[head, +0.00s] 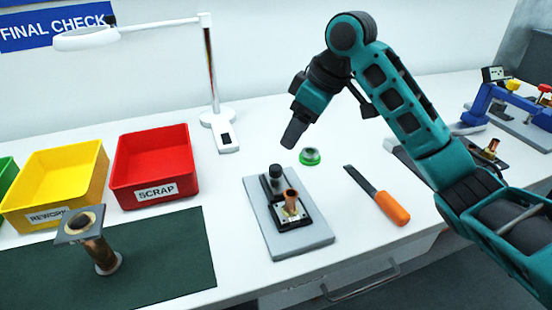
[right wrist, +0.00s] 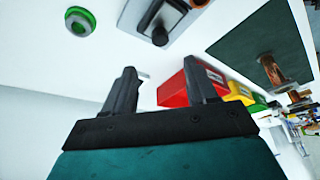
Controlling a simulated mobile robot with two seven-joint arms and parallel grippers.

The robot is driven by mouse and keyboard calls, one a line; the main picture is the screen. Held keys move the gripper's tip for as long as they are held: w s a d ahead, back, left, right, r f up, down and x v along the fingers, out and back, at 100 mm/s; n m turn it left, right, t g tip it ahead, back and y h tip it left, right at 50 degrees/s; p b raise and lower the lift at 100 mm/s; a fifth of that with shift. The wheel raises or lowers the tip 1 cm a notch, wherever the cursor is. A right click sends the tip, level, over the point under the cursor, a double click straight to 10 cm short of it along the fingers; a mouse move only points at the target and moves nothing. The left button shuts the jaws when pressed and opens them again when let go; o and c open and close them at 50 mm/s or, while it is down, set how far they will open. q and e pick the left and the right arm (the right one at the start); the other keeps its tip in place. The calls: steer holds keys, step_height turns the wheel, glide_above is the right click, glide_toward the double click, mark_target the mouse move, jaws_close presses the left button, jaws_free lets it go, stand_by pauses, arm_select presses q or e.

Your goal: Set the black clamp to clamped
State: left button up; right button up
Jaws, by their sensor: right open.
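The black clamp (head: 292,221) sits on a grey plate (head: 262,222) in the middle of the table. A copper piece (head: 291,202) stands upright at it, and a black knob (head: 276,173) rises behind. Whether the clamp is open or clamped is hard to tell. My right gripper (head: 294,133) hangs above and behind the plate, apart from it. In the right wrist view the gripper (right wrist: 163,84) is open and empty, with the clamp's black knob (right wrist: 160,37) beyond the fingers at the top. My left gripper is not in view.
A green round object (head: 310,156) and an orange-handled tool (head: 391,208) lie right of the plate. A red scrap bin (head: 153,168), yellow rework bin (head: 62,176) and white lamp (head: 219,119) stand left. A dark green mat (head: 180,250) holds a copper part (head: 101,254).

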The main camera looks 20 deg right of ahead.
mark_target(276, 167)
steer(key=x, duration=1.1)
steer(key=shift+c, duration=0.4)
jaws_close()
